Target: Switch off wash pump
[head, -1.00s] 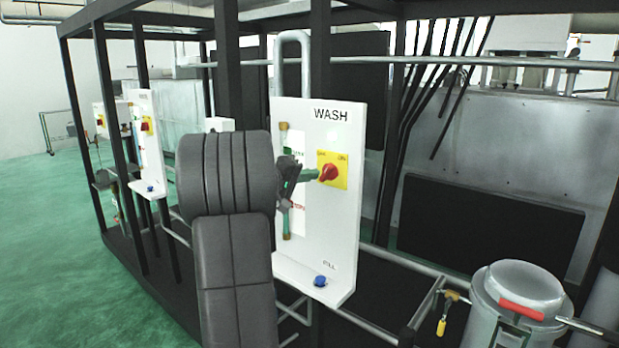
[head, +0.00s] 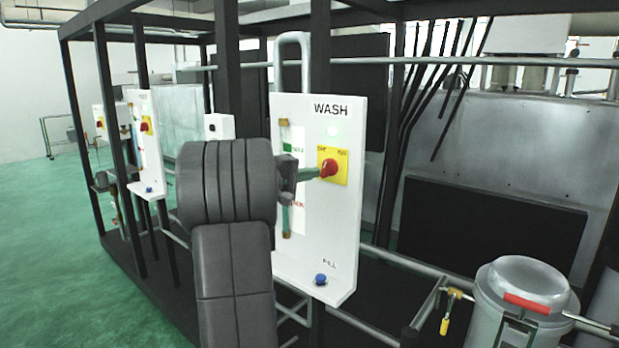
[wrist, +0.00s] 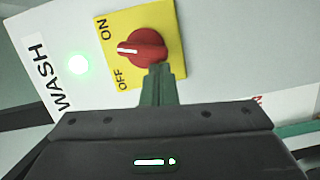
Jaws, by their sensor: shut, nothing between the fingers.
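The white WASH panel (head: 332,225) stands upright in front of my arm. Its red rotary knob (head: 328,168) sits on a yellow plate (head: 343,154), which also shows in the wrist view (wrist: 174,17). In the wrist view the knob (wrist: 146,46) has a white mark pointing left, between the words ON and OFF. A lamp (wrist: 78,63) beside the plate glows green. My gripper (head: 316,173) is shut and empty. Its green fingertips (wrist: 156,71) are at the knob's near edge; I cannot tell whether they touch.
A blue FILL button (head: 321,280) is low on the panel. A sight tube (head: 286,215) runs down its left side, partly behind my wrist. Dark frame posts and pipes surround the panel. A lidded metal vessel (head: 522,270) stands at the lower right. Green floor is open at left.

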